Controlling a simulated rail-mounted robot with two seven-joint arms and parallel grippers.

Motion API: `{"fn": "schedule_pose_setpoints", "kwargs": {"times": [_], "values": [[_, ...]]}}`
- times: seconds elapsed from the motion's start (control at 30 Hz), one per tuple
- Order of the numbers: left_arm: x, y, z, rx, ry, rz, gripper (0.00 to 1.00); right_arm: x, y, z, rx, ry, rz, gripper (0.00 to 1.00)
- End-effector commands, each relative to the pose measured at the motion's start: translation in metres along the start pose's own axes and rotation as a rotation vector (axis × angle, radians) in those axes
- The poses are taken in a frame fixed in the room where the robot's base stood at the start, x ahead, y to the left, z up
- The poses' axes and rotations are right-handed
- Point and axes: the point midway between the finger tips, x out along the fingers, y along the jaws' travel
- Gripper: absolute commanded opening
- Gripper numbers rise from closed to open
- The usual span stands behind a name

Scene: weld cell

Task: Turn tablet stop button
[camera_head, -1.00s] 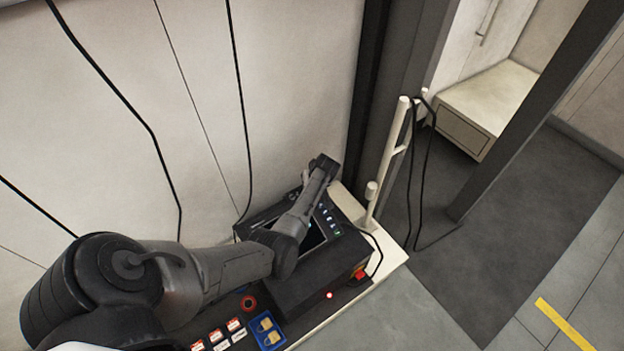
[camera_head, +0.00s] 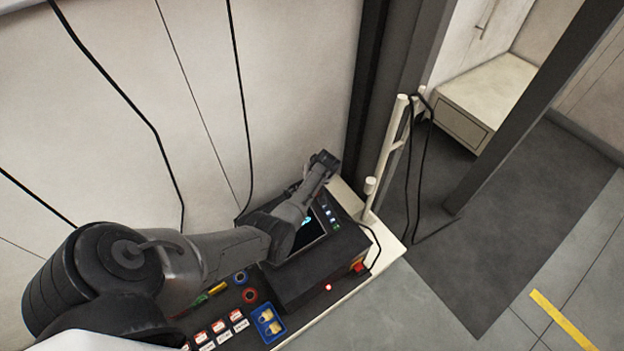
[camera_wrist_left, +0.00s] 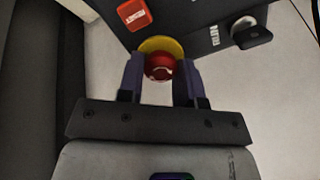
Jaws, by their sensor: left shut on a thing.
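The tablet (camera_head: 347,236) is a dark box with a lit screen, set on the panel at the wall, and it also shows in the left wrist view (camera_wrist_left: 196,22). Its stop button (camera_wrist_left: 160,66) is a red knob on a yellow ring at the tablet's edge in the left wrist view. My left gripper (camera_wrist_left: 161,72) has one finger on each side of the red knob and is shut on it. In the head view my left gripper (camera_head: 324,162) is at the tablet's far end, and the stop button is hidden there. My right gripper is not in view.
A white post (camera_head: 385,155) with black cable stands right of the tablet.

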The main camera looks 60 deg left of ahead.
Motion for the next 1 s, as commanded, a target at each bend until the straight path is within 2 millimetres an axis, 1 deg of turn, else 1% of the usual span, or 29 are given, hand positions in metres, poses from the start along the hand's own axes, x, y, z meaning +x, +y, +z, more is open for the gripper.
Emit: {"fn": "schedule_pose_setpoints", "kwargs": {"times": [0.03,0.27,0.47,0.57,0.67,0.77,1.0], "values": [[0.001,0.0,0.001,0.0,-0.001,0.0,0.36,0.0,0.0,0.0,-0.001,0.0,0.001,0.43],[0.0,0.0,0.0,0.0,-0.001,0.0,0.58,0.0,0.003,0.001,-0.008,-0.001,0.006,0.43],[0.0,0.0,0.0,-0.001,0.0,0.0,0.59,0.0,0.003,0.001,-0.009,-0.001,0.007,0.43],[-0.003,0.0,0.0,-0.001,0.0,0.0,0.59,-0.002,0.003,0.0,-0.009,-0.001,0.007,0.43],[-0.013,0.0,-0.001,-0.001,0.002,0.002,0.59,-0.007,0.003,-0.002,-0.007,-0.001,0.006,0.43],[-0.031,-0.001,-0.001,-0.001,0.002,0.002,0.59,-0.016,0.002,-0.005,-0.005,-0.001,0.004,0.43],[-0.079,0.0,-0.001,-0.001,0.002,0.002,0.59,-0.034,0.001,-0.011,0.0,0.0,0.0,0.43]]}}
